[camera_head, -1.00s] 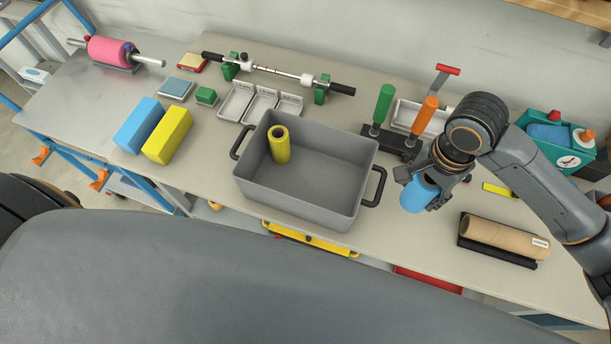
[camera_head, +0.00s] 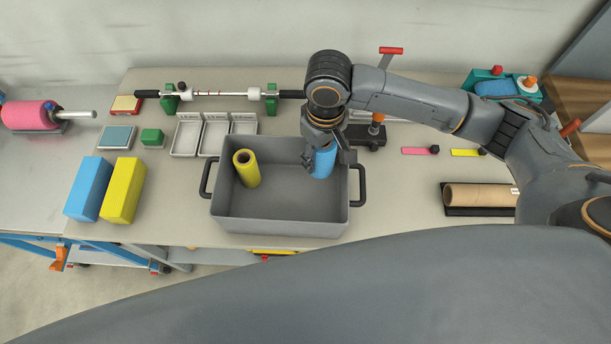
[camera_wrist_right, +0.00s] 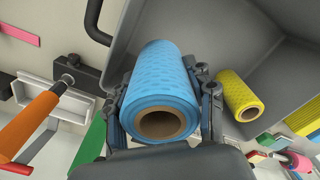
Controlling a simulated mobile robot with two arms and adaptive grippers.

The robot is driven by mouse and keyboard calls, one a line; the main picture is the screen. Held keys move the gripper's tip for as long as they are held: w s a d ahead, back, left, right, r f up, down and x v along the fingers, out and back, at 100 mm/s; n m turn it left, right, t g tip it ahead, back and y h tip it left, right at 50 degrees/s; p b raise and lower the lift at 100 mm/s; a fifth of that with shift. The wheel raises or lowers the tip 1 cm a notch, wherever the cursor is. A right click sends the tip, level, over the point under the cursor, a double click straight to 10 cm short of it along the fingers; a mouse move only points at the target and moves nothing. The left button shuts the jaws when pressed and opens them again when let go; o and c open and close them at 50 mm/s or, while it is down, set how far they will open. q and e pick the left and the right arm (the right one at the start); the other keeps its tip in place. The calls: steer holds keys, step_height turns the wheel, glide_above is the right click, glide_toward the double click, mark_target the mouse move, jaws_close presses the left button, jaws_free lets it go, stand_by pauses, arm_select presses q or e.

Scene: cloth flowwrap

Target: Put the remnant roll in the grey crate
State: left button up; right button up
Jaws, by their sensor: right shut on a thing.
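The grey crate (camera_head: 290,208) stands on the table with its black handles at left and right. A yellow roll (camera_head: 246,169) stands inside it, near the left back; it also shows in the right wrist view (camera_wrist_right: 239,94). My right gripper (camera_head: 325,160) is over the right back part of the crate. It is shut on a blue roll (camera_head: 324,163), seen end-on with its cardboard core in the right wrist view (camera_wrist_right: 160,85). The blue roll overlaps the crate's inside in view; its exact height cannot be told. My left gripper is not in view.
Behind the crate are small grey trays (camera_head: 216,136) and a rod on green stands (camera_head: 215,94). Blue (camera_head: 88,189) and yellow (camera_head: 123,191) blocks stand to the left. A brown cardboard roll (camera_head: 478,196) lies right of the crate on a black base.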

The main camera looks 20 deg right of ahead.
mark_target(321, 155)
step_height(321, 155, down, 8)
steer(key=shift+f+p, duration=0.1)
steer(key=shift+p, duration=0.2)
steer(key=o, duration=1.2)
steer(key=shift+o, duration=0.2)
step_height(321, 155, up, 12)
steer(key=shift+r+b, duration=0.1)
steer(key=shift+b, duration=0.5)
